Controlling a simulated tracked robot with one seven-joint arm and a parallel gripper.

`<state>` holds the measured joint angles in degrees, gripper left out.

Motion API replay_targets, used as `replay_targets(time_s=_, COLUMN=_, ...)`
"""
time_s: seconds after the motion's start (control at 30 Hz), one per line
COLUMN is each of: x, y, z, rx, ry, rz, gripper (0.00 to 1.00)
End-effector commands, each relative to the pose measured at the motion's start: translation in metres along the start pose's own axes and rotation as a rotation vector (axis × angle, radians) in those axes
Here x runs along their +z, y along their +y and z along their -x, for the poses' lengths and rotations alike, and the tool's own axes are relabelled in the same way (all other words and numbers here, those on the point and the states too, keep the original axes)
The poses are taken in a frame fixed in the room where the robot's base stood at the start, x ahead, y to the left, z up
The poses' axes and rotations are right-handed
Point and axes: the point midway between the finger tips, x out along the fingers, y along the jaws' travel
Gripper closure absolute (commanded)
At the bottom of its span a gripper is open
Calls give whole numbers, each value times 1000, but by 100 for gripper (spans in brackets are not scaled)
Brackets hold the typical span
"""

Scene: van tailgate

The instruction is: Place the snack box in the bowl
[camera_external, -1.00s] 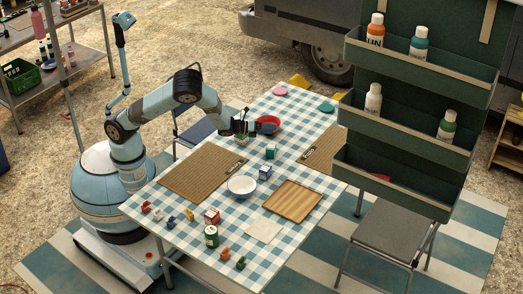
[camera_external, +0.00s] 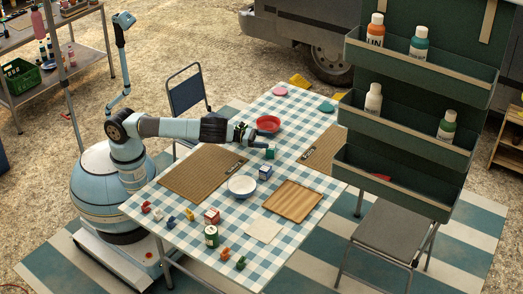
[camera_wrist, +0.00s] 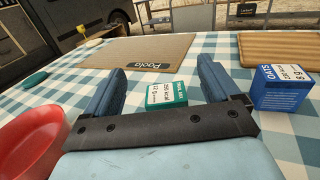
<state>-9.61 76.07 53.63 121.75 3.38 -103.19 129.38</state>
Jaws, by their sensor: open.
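A small green box (camera_external: 270,153) with a white label stands on the checked table; in the wrist view (camera_wrist: 166,95) it shows between my two fingers, its name too small to read surely. A blue box marked OATS (camera_wrist: 284,88) stands close by and also shows in the external view (camera_external: 265,171). A red and white box (camera_external: 212,216) is near the table's front. Two bowls are in view: a white bowl (camera_external: 242,186) and a red bowl (camera_external: 268,124), which also shows in the wrist view (camera_wrist: 30,140). My gripper (camera_external: 257,142) is open and empty, just beside the green box.
A brown mat (camera_external: 203,172) lies left and another (camera_external: 322,150) lies right. A wooden board (camera_external: 292,201), a cream napkin (camera_external: 264,230) and a green can (camera_external: 211,236) are toward the front. A green shelf rack (camera_external: 400,150) rises at the right.

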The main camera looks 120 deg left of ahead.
Motion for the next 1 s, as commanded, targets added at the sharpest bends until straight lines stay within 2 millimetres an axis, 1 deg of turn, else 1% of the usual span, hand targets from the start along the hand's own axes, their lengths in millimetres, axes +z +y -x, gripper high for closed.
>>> replay_targets(time_s=0.03, x=-8, y=1, z=0, rx=1, ry=1, rz=1, gripper=11)
replay_targets(time_s=0.1, x=-18, y=0, z=0, rx=0, ry=2, rz=2, gripper=11)
replay_targets(time_s=0.2, x=-29, y=0, z=0, rx=1, ry=1, rz=2, gripper=11)
replay_targets(time_s=0.37, x=-37, y=0, z=0, rx=1, ry=0, rz=1, gripper=11)
replay_targets(time_s=0.5, x=-50, y=0, z=-2, rx=0, ry=0, rz=3, gripper=11)
replay_targets(time_s=0.7, x=-47, y=0, z=-34, rx=-1, ry=-2, rz=3, gripper=11)
replay_targets(time_s=0.8, x=-48, y=0, z=-44, rx=0, ry=0, rz=3, gripper=11)
replay_targets(time_s=1.0, x=-48, y=0, z=-51, rx=1, ry=1, rz=2, gripper=11)
